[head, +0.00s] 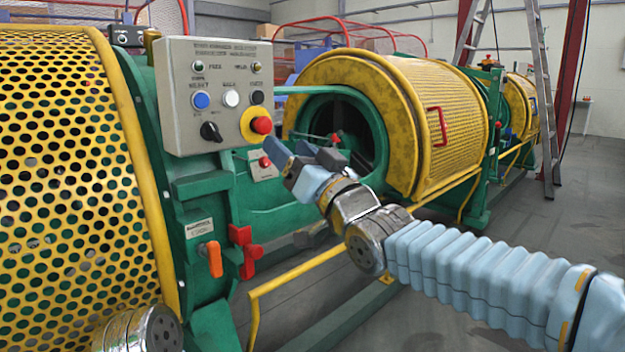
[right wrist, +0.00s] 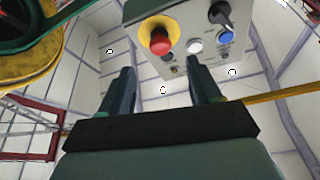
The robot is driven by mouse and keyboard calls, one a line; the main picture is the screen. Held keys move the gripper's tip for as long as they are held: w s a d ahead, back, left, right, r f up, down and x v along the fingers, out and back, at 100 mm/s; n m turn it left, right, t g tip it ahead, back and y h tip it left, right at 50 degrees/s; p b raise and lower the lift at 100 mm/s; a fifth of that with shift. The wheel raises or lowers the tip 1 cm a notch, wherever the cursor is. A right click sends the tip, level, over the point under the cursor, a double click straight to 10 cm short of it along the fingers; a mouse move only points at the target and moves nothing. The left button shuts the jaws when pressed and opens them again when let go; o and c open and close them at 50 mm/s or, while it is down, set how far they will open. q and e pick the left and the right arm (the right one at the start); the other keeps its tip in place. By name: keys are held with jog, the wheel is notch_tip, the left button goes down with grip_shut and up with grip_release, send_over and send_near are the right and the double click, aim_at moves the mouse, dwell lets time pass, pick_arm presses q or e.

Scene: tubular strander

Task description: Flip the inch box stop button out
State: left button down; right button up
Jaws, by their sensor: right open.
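A small light box (head: 262,174) with a red button (head: 264,162) sits low on the green frame, right of the large grey control panel (head: 203,75). I cannot tell surely whether this is the inch box. The panel carries a red mushroom button (head: 262,125) on a yellow disc, and it also shows in the right wrist view (right wrist: 159,37). My right gripper (head: 303,155) is open and empty, just right of the small box. In the right wrist view its fingers (right wrist: 163,85) point toward the panel, apart from it. My left gripper is out of view.
A yellow perforated guard (head: 60,150) fills the left side. Red and orange handles (head: 214,259) stick out below the panel. A yellow rail (head: 300,270) runs below my right arm. A second yellow drum guard (head: 400,115) stands behind.

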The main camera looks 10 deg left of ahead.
jog(key=v, duration=0.7)
jog(key=shift+b, duration=0.45)
jog(key=shift+s, duration=0.1)
jog(key=w+d+f+m+g+h+p, duration=0.15)
jog(key=w+f+h, duration=0.4)
jog(key=f, duration=0.95)
jog(key=w+d+f+m+g+h+p, duration=0.1)
jog(key=d+f+m+h+p, duration=0.15)
jog(key=f, duration=0.85)
jog(key=w+d+f+m+g+h+p, duration=0.1)
jog(key=w+d+f+g, duration=0.15)
jog(key=f, duration=0.75)
jog(key=s+d+f+m+g+h+p, duration=0.1)
jog(key=s+d+f, duration=0.2)
jog(key=f, duration=0.4)
jog(key=s+d+f+g+h, duration=0.1)
jog(key=s+d+f, duration=0.2)
jog(key=f, duration=0.3)
jog(key=s+d+f+m+g+p, duration=0.1)
jog(key=s+d+f+g, duration=0.2)
jog(key=s+f, duration=0.4)
jog(key=s+d+f+m+g+h+p, duration=0.1)
jog(key=s+f, duration=0.6)
jog(key=s, duration=0.7)
jog(key=d+g+p, duration=0.1)
jog(key=d+g, duration=0.1)
jog(key=g, duration=0.1)
jog(key=shift+s, duration=0.15)
